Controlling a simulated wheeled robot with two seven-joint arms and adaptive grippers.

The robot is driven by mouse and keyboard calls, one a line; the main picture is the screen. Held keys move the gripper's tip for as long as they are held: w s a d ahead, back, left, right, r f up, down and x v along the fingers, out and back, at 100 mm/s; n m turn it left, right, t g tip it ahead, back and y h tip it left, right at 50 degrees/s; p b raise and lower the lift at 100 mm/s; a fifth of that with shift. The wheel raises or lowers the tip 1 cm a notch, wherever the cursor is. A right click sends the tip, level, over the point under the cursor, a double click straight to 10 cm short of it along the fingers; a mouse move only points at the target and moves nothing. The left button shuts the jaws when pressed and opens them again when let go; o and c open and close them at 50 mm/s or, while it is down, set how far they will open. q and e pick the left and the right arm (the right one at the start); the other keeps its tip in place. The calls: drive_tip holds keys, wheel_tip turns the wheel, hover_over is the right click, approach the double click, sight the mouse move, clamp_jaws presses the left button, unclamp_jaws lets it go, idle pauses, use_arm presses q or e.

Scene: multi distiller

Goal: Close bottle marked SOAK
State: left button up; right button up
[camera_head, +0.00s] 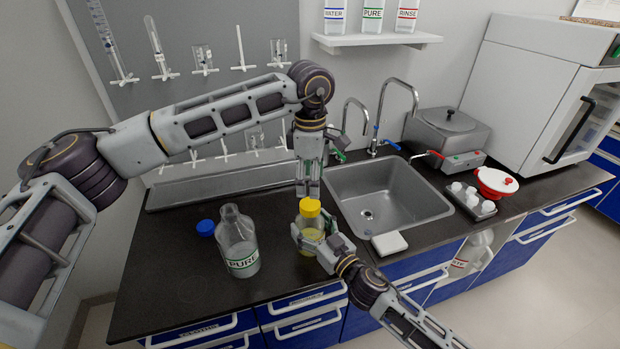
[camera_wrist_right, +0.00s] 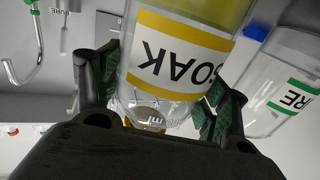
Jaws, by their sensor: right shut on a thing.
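The SOAK bottle (camera_head: 311,234) is a clear bottle with yellowish contents and a yellow cap (camera_head: 310,207) at its top. In the right wrist view the bottle (camera_wrist_right: 180,55) shows its yellow-banded SOAK label upside down between the finger pads. My right gripper (camera_head: 316,241) is shut around the bottle's body and holds it roughly upright over the counter. My left gripper (camera_head: 308,190) points down just above the yellow cap. Its fingertips are close to the cap; whether they touch it or how far they are apart is unclear.
An uncapped PURE bottle (camera_head: 238,243) stands to the left, with a blue cap (camera_head: 205,228) beside it. A sink (camera_head: 388,199) with taps lies to the right. A white block (camera_head: 389,243) lies at the sink's front edge. The counter's front left (camera_head: 170,290) is clear.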

sight(310, 203)
use_arm(q)
drive_tip(key=n, duration=0.4)
drive_tip(key=shift+n, duration=0.3)
drive_tip(key=n, duration=0.5)
drive_tip(key=shift+a, duration=0.1)
drive_tip(key=shift+f, duration=0.15)
idle(0.3)
drive_tip(key=shift+f, duration=3.85)
drive_tip(key=c, duration=1.1)
